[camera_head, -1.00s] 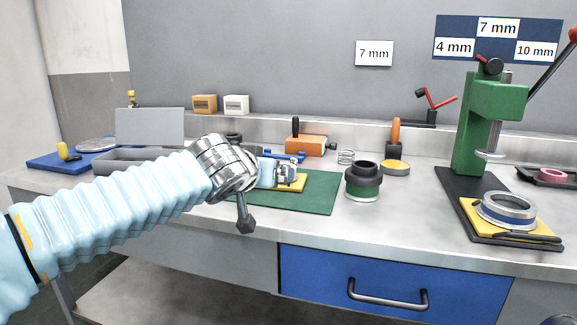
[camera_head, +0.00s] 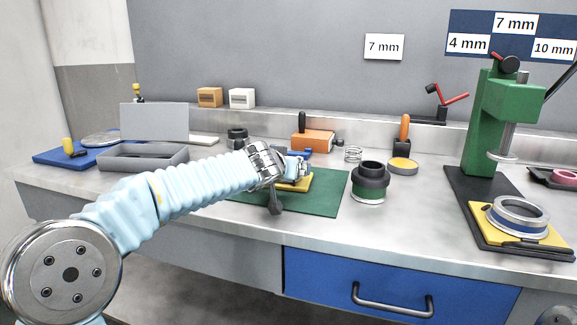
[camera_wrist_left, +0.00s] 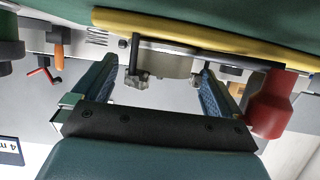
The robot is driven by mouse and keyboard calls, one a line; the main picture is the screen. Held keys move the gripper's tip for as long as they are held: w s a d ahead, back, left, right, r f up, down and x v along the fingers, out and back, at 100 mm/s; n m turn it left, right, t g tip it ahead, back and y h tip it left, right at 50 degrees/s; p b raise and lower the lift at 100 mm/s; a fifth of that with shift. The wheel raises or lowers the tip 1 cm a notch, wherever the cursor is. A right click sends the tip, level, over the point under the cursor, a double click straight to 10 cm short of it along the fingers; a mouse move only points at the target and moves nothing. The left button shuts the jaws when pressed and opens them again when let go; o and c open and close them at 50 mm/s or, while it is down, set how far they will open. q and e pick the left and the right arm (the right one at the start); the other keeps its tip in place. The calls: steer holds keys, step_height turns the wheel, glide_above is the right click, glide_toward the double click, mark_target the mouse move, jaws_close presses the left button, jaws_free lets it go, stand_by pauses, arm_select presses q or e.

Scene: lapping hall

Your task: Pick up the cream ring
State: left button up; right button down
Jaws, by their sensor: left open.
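A pale, cream-coloured rounded piece (camera_wrist_left: 165,62), which looks like the cream ring, shows between my fingers in the left wrist view. It is by the yellow plate (camera_wrist_left: 200,42), with a small grey metal knob in front of it. I cannot tell if the fingers touch it. My left gripper (camera_wrist_left: 158,70) is open, its two fingers on either side of the piece. In the head view my left gripper (camera_head: 297,167) is low over the yellow plate on the green mat (camera_head: 325,200); my wrist hides much of that spot, and I cannot make out the ring there.
A dark-topped green cylinder (camera_head: 369,182) stands right of the mat. A green press (camera_head: 490,130) holds a silver-blue ring (camera_head: 517,214) on another yellow plate at right. A grey tray (camera_head: 145,160) is at left; an orange block (camera_head: 313,140) is behind. The bench front is clear.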

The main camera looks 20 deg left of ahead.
arm_select(q)
steer(key=shift+w+f, duration=0.2)
steer(key=shift+w, duration=0.3)
steer(key=shift+c, duration=0.2)
steer(key=c, duration=1.2)
steer(key=shift+o, duration=0.2)
steer(key=shift+r, duration=0.1)
